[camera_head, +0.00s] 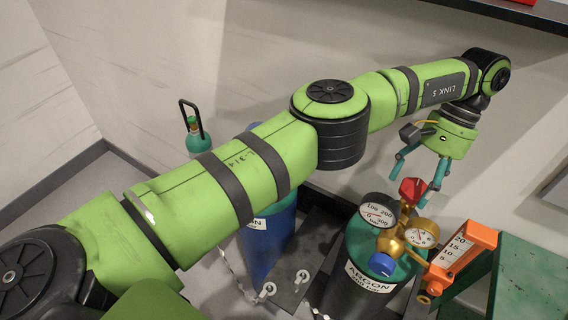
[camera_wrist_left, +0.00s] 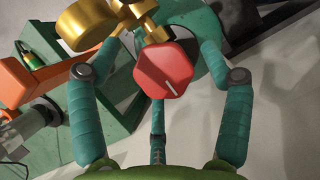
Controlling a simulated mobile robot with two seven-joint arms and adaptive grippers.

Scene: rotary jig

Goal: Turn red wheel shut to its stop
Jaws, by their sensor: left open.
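The red wheel (camera_head: 412,190) sits on top of the brass regulator (camera_head: 391,243) on the argon cylinder (camera_head: 352,262). In the left wrist view the red wheel (camera_wrist_left: 168,70) is a faceted knob with a white mark, pointing up at the camera. My left gripper (camera_head: 416,178) is open above the wheel, its teal fingers spread to either side. In the wrist view the fingers of the left gripper (camera_wrist_left: 160,62) stand apart from the wheel, with gaps visible on both sides. My right gripper is not in view.
Two gauges, a white one (camera_head: 379,215) and a gold one (camera_head: 421,233), and a blue knob (camera_head: 382,264) crowd the regulator. An orange flowmeter (camera_head: 460,255) and a green cabinet (camera_head: 530,280) stand right. A blue cylinder (camera_head: 268,245) stands left, behind my arm.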

